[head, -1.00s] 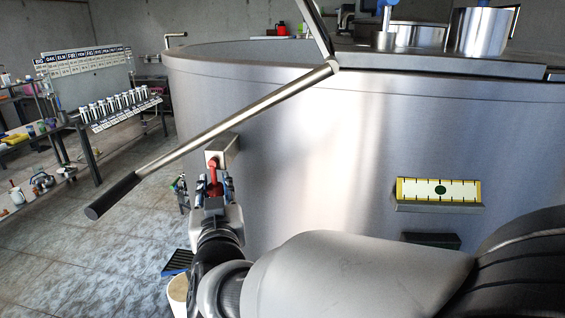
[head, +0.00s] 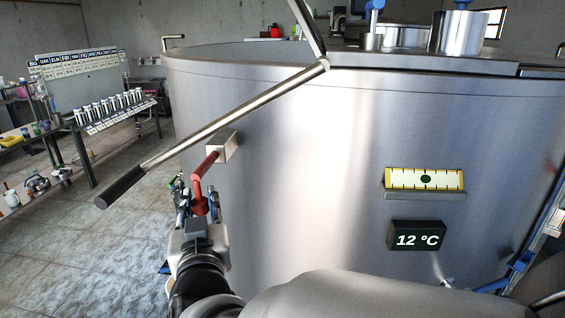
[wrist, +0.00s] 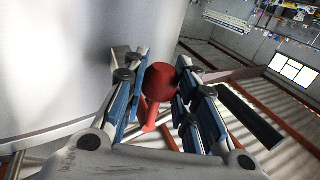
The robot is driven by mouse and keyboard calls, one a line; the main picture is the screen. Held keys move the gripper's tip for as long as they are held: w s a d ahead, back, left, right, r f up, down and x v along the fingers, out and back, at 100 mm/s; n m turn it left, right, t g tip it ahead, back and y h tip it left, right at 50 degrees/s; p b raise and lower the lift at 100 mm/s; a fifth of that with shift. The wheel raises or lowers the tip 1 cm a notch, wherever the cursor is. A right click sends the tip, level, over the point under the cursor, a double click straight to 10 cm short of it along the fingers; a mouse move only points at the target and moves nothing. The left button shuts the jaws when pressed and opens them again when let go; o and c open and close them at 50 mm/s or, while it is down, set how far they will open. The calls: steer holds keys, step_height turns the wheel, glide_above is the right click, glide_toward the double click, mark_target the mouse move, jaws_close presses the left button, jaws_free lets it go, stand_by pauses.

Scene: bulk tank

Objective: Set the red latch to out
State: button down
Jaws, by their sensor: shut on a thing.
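The red latch (head: 203,170) is a bent red handle on a pale square mount (head: 222,146) at the left side of the steel tank (head: 300,160). Its arm comes out from the mount toward the left, then turns down to a red knob. My gripper (head: 199,206) is shut on the knob end, from below in the head view. In the wrist view the round red knob (wrist: 160,82) lies between the blue-padded fingers of my gripper (wrist: 160,95). The mount is mostly hidden in the wrist view.
A long metal lever (head: 230,115) with a black grip slants above my gripper. A yellow gauge (head: 425,179) and a 12 °C display (head: 416,236) are on the tank front. A rack of tubes (head: 112,110) and benches stand at the left, with open floor between.

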steer(key=c, duration=1.7)
jaws_free()
steer(key=shift+s+f, duration=0.1)
steer(key=shift+s, duration=0.05)
steer(key=shift+o, duration=0.9)
steer(key=shift+s, duration=0.15)
steer(key=shift+o, duration=1.2)
steer(key=v, duration=0.7)
steer(key=shift+s, duration=0.15)
